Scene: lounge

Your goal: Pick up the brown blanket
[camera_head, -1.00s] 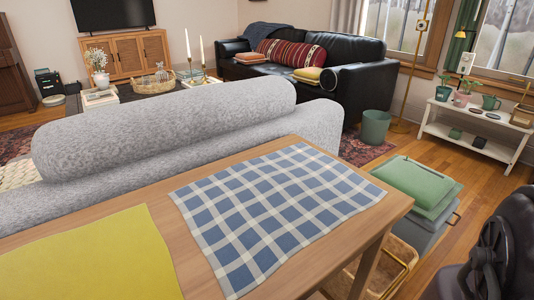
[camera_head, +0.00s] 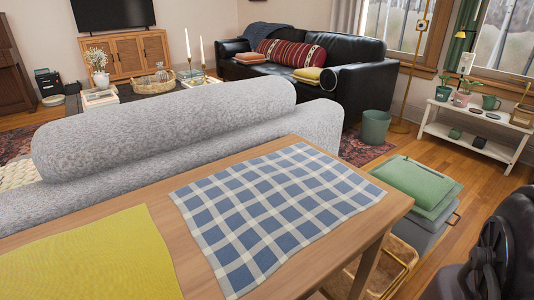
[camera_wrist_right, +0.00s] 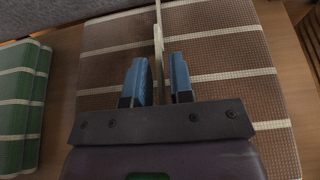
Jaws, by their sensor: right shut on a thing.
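The brown blanket (camera_wrist_right: 225,60) lies flat and folded in the right wrist view, with pale cream stripes across it. My right gripper (camera_wrist_right: 158,68) is over its middle, its two blue fingers on either side of a thin raised cream-and-brown ridge of the cloth. The gripper is shut on this part of the blanket. The gripper body hides the near part of the blanket. I cannot make out the blanket in the head view. My left gripper is in neither view.
A green striped folded cloth (camera_wrist_right: 20,100) lies left of the blanket on a wooden surface (camera_wrist_right: 62,75). Another brown striped item is at the right edge. In the head view, a wooden table (camera_head: 300,275) holds a blue checked cloth (camera_head: 275,210) and a yellow cloth (camera_head: 90,260).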

